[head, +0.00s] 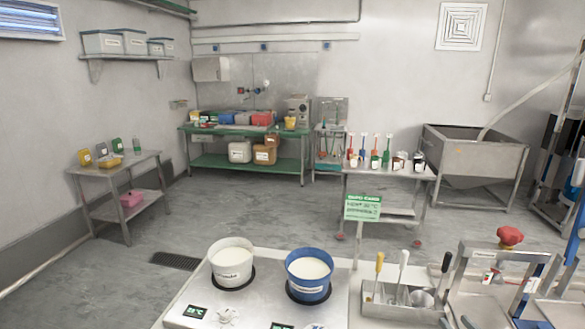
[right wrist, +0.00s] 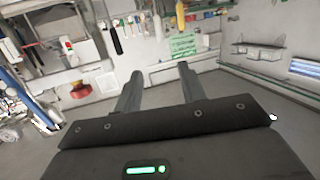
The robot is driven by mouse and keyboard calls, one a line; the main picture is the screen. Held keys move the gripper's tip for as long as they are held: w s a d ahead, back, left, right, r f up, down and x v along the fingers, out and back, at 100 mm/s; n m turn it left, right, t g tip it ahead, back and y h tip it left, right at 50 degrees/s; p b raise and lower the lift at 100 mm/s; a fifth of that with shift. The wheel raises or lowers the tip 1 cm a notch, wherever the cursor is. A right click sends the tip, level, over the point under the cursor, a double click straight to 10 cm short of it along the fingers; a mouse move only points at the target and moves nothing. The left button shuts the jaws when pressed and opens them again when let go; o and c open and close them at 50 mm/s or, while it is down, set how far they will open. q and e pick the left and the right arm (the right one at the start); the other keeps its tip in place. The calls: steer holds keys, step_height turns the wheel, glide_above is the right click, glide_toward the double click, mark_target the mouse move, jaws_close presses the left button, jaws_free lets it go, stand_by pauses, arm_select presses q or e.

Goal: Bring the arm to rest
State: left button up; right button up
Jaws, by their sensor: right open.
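My right gripper (right wrist: 158,80) shows in the right wrist view. Its two grey fingers stand apart with a clear gap, and nothing is held between them. Beyond the fingers that view shows the room upside down, with the green sign (right wrist: 183,45) and a red knob (right wrist: 80,91). In the head view I cannot clearly pick out the right gripper's fingers. My left gripper shows in neither view.
A white tub (head: 232,267) and a blue tub (head: 308,280) of pale contents stand on the near steel counter. A tool tray (head: 385,312) is to their right, then a machine with a red knob (head: 510,237). The floor (head: 190,225) is open behind.

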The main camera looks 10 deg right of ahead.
steer(key=s+a+f+g, duration=0.7)
steer(key=s+a+f, duration=0.35)
steer(key=f, duration=0.25)
steer(key=s+a+f+n+g+y, duration=0.25)
steer(key=s+a+f+g, duration=0.2)
steer(key=s+a, duration=0.6)
step_height(320, 180, down, 33)
steer(key=s+d+g+b, duration=0.2)
steer(key=s+b, duration=0.1)
steer(key=b, duration=0.3)
arm_select(q)
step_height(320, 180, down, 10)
steer(key=b, duration=0.4)
arm_select(e)
steer(key=s+d+f+g+h, duration=0.1)
steer(key=s+d+f, duration=0.2)
steer(key=s+f, duration=1.2)
step_height(320, 180, down, 3)
steer(key=shift+s+f, duration=0.2)
steer(key=shift+s, duration=0.2)
steer(key=shift+n+g, duration=0.25)
